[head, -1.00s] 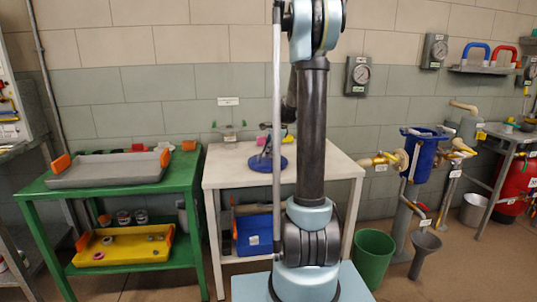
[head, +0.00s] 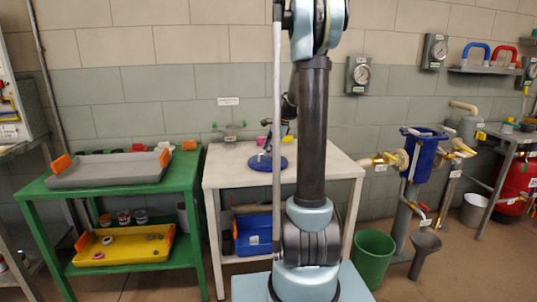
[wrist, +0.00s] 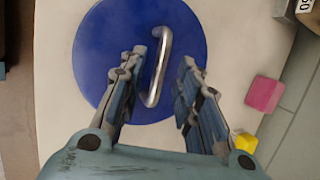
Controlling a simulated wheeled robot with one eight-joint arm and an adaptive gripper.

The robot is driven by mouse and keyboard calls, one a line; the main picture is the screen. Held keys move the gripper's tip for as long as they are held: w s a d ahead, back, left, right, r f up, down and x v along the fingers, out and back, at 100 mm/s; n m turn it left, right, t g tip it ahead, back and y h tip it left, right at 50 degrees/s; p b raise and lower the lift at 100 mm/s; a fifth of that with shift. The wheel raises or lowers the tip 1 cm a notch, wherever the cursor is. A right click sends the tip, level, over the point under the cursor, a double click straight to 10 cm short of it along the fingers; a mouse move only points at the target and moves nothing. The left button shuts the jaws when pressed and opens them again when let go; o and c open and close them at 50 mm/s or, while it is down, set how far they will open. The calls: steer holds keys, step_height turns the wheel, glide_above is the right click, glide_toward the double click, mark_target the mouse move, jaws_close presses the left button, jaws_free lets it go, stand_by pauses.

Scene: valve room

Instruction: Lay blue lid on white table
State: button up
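The blue lid (head: 270,163) lies flat on the white table (head: 228,172), partly behind my arm in the head view. In the wrist view the round blue lid (wrist: 95,60) has a curved metal handle (wrist: 163,65) standing on its top. My gripper (wrist: 172,50) is open above the lid. Whether the left finger touches the handle cannot be told.
A pink block (wrist: 265,95) and a yellow block (wrist: 246,142) are on the table near the lid. A green table (head: 185,178) with a grey tray (head: 108,170) stands at left. A blue strainer pot (head: 424,150) with yellow-handled valves stands at right. A green bin (head: 373,258) is on the floor.

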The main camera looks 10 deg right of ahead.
steer(key=v, duration=1)
steer(key=s+a+n, duration=0.3)
steer(key=s+n, duration=0.2)
steer(key=s, duration=0.7)
steer(key=s+f+n+h, duration=0.1)
steer(key=s+f+n, duration=0.3)
steer(key=s, duration=0.5)
steer(key=s+f+n+h, duration=0.1)
steer(key=s+f+n, duration=0.3)
steer(key=s, duration=0.5)
steer(key=s+f+n+g+h, duration=0.1)
steer(key=s+f+n, duration=0.4)
steer(key=s, duration=0.5)
step_height(320, 180, down, 3)
steer(key=shift+a+r, duration=0.15)
steer(key=shift+a, duration=0.2)
